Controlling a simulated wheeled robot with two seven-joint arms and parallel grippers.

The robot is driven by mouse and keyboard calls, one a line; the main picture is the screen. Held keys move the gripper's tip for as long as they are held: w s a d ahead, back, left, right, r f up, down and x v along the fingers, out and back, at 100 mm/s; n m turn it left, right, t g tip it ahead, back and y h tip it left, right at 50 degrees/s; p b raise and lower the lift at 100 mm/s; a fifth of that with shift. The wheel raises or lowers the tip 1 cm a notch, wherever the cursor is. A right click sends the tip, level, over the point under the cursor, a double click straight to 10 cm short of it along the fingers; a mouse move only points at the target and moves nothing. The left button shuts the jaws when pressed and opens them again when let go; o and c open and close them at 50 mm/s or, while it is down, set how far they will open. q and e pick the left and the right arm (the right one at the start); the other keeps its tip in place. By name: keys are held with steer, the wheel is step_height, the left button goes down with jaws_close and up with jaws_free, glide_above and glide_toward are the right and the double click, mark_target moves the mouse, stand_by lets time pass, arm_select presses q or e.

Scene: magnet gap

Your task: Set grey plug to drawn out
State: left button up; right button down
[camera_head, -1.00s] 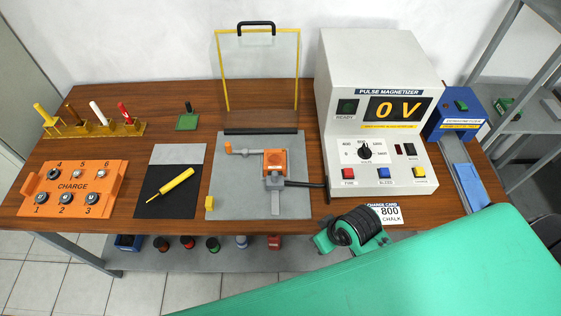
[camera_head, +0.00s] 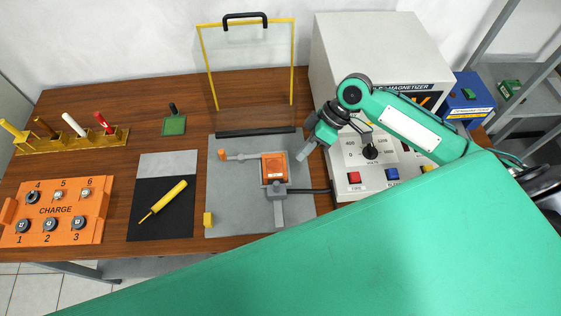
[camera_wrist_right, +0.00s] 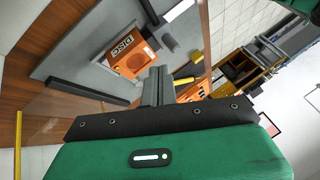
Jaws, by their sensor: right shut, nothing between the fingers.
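The grey plug (camera_head: 276,190) is a small block with a dark cable, at the lower edge of the orange block (camera_head: 275,167) on the grey plate (camera_head: 231,186). I cannot tell whether it is fully seated. My right gripper (camera_head: 303,152) is above and to the right of the orange block, apart from the plug; its fingers are shut and empty. In the right wrist view the shut fingers (camera_wrist_right: 156,84) point toward the orange block (camera_wrist_right: 126,54), with grey parts beside it. My left gripper is out of view.
A clear shield with a yellow frame (camera_head: 293,62) stands behind the plate. The magnetizer box (camera_head: 362,45) stands right of it, partly behind my right arm. A yellow tool (camera_head: 165,198) lies on a black mat, left of the plate. The orange charge box (camera_head: 55,212) is farther left.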

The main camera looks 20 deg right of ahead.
mark_target(277, 189)
steer(key=shift+w+d+r, duration=0.2)
steer(key=shift+r, duration=0.15)
steer(key=shift+a, duration=0.1)
steer(key=p+x, duration=0.2)
steer(key=x, duration=0.6)
steer(key=shift+s+a+f, duration=0.2)
steer(key=shift+a, duration=0.05)
steer(key=shift+a+f+p, duration=0.3)
steer(key=shift+f+p, duration=0.05)
steer(key=shift+f, duration=0.2)
steer(key=s+p, duration=0.1)
steer(key=s+a, duration=0.1)
steer(key=s, duration=0.1)
steer(key=shift+s+r+p, duration=0.1)
steer(key=shift+s+p, duration=0.1)
steer(key=shift+p, duration=0.2)
steer(key=shift+s, duration=0.1)
